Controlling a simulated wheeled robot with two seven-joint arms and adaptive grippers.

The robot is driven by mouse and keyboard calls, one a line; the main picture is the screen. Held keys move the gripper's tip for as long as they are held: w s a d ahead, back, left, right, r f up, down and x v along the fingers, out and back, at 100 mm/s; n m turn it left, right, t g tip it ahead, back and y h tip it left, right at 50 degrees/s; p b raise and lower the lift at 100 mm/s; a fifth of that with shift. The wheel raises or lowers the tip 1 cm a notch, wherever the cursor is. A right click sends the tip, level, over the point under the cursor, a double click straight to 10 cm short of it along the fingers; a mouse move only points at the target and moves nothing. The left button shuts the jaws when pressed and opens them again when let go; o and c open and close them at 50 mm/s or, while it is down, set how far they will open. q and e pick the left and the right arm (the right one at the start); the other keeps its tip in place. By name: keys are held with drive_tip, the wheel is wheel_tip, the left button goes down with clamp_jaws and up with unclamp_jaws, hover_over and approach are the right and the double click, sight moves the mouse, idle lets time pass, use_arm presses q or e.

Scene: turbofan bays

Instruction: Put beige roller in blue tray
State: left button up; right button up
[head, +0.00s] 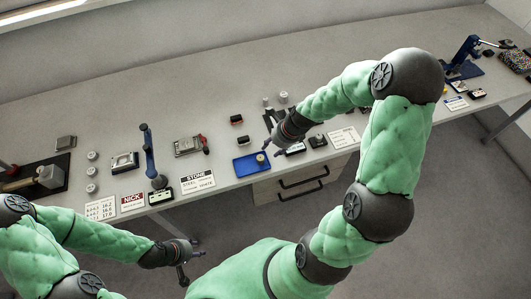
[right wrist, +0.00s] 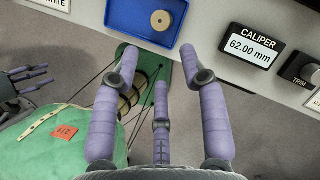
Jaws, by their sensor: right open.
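The beige roller (right wrist: 161,20) is a short round piece with a hole in its middle. It lies in the blue tray (right wrist: 118,20), near the tray's right side; it also shows in the head view (head: 260,157) in the tray (head: 243,165). My right gripper (head: 269,146) is over the tray's right end in the head view. My left gripper (head: 195,263) is low in front of the bench, fingers apart and empty.
A caliper display (right wrist: 252,47) stands right of the tray. Small black blocks (head: 237,119) lie behind it, and a STONE sign (head: 197,183) stands to its left. A drawer unit (head: 300,182) is under the bench. The rear bench surface is largely clear.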

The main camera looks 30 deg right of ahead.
drive_tip(key=s+a+f+n+g, duration=0.1)
drive_tip(key=s+a+f+n, duration=0.3)
drive_tip(key=n, duration=0.5)
drive_tip(key=s+a+f+n+g+y, duration=0.1)
drive_tip(key=s+a+f+n, duration=0.3)
drive_tip(key=a+f+n, duration=0.4)
drive_tip(key=s+a+f+n+g, duration=0.1)
drive_tip(key=s+a+f+n, duration=0.3)
drive_tip(key=a+n, duration=0.5)
drive_tip(key=shift+s+a+f+n, duration=0.15)
drive_tip(key=shift+s+f+n, duration=0.2)
drive_tip(key=shift+f, duration=0.55)
